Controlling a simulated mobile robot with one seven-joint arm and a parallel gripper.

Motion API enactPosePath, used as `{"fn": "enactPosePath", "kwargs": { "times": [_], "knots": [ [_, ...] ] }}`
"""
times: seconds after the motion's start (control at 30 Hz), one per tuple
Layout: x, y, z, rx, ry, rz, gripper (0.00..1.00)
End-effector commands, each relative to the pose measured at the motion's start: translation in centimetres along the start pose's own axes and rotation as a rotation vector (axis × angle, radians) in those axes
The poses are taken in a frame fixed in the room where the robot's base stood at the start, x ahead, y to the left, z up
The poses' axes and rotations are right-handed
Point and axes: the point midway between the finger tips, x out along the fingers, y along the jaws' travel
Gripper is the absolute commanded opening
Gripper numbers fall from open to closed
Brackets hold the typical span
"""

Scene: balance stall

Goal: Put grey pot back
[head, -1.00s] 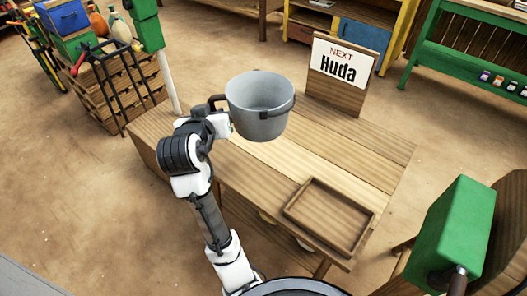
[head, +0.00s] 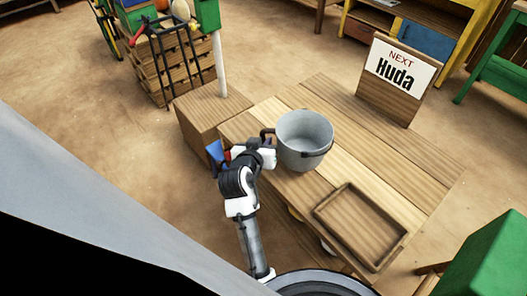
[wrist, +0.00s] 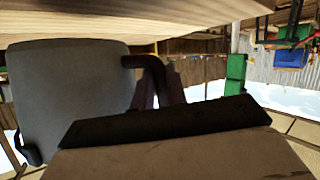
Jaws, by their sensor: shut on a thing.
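The grey pot (head: 303,142) is upright over the wooden table (head: 330,172), left of the tray. My gripper (head: 268,148) is at the pot's left side, shut on its dark side handle. In the wrist view, which is upside down, the grey pot (wrist: 70,90) fills the left, and its dark handle (wrist: 150,62) runs between the fingers of my gripper (wrist: 165,92). The pot's base is close to the tabletop; I cannot tell whether it touches.
An empty wooden tray (head: 360,226) lies on the near right of the table. A "NEXT Huda" sign (head: 400,80) stands at the back. A white post (head: 219,65) with a green top rises at the left. Bare tabletop lies behind and right of the pot.

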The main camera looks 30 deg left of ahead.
Motion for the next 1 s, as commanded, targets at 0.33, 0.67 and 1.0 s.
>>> {"fn": "enactPosePath", "kwargs": {
  "times": [0.33,0.67,1.0],
  "knots": [
    [1.6,-0.6,3.8,-0.001,-0.001,0.000,0.00],
    [1.8,-0.7,4.1,0.000,0.001,0.000,0.00],
    [1.8,-0.7,4.3,0.001,-0.001,0.000,0.36]
  ]
}}
